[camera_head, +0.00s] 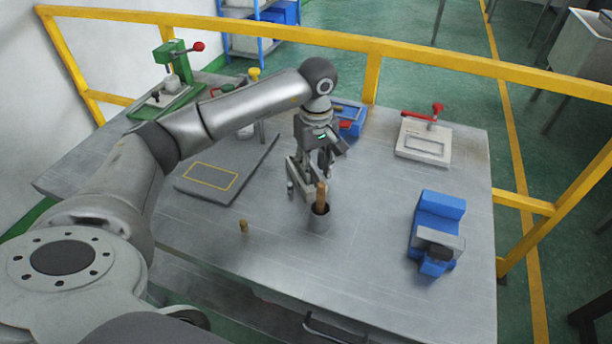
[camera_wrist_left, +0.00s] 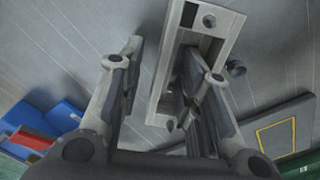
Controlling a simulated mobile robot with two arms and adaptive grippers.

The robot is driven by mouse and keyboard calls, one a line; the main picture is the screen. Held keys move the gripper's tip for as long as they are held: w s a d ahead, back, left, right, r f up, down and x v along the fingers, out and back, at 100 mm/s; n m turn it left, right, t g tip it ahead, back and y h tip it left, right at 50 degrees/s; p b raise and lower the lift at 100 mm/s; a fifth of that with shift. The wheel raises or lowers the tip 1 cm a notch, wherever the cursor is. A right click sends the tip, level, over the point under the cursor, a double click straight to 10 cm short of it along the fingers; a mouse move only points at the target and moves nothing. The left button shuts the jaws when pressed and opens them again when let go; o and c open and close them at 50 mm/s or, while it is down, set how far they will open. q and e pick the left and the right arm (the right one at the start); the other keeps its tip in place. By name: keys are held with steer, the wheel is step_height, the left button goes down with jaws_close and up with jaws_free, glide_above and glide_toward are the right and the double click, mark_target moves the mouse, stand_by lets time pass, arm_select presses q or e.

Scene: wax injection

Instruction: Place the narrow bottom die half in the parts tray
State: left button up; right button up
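My left gripper (camera_head: 308,182) is low over the middle of the table. In the left wrist view its two fingers (camera_wrist_left: 168,82) are spread apart. A narrow grey metal block (camera_wrist_left: 192,50), which looks like the narrow die half, runs lengthwise between and beyond the fingers. It has a long recess and a round hole near one end. The right finger covers part of it, and a gap shows beside the left finger. In the head view the gripper mostly hides it. A flat dark grey tray with a yellow outline (camera_head: 185,184) lies to the left. My right gripper is not visible.
A small brass piece (camera_head: 243,226) stands nearer. A blue fixture (camera_head: 440,204) is at right, a red-handled plate (camera_head: 424,143) behind it. A green press (camera_head: 172,90) stands back left. A yellow rail (camera_head: 372,75) borders the back.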

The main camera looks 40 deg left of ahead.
arm_select(q)
steer(key=shift+f, duration=0.15)
steer(key=shift+f+b, duration=0.1)
steer(key=shift+b, duration=0.2)
jaws_close()
stand_by(0.3)
